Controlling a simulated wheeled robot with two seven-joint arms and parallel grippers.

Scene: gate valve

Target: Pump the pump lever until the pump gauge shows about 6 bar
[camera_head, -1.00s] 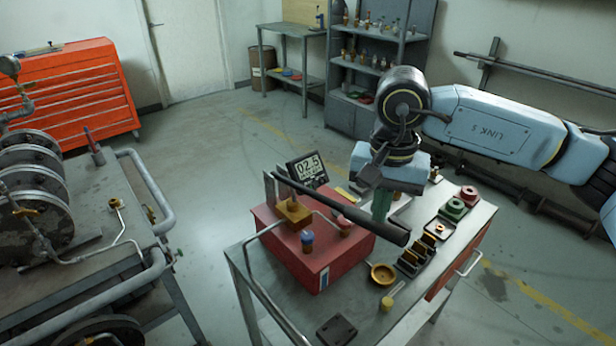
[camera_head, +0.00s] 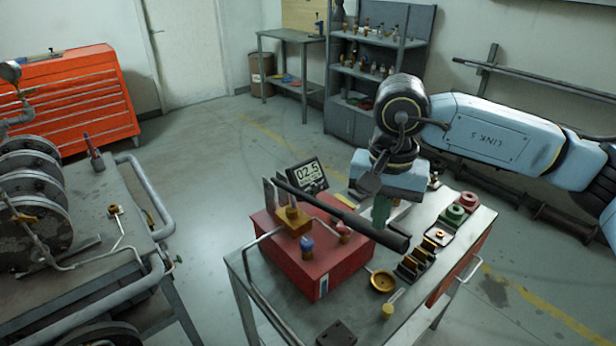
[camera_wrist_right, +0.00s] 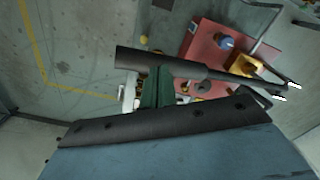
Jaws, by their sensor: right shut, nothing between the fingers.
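The pump is a red box (camera_head: 290,248) on the workbench, with a brass block on top. The pump lever (camera_head: 345,215), a long dark bar, slopes down from the block toward the right. My left gripper is not in view.
A brass dish (camera_head: 382,281), a dark slotted rack (camera_head: 415,262) and red and green round parts (camera_head: 453,214) stand right of the pump. A piped cart (camera_head: 100,230) is at the left. Open floor lies between cart and workbench.

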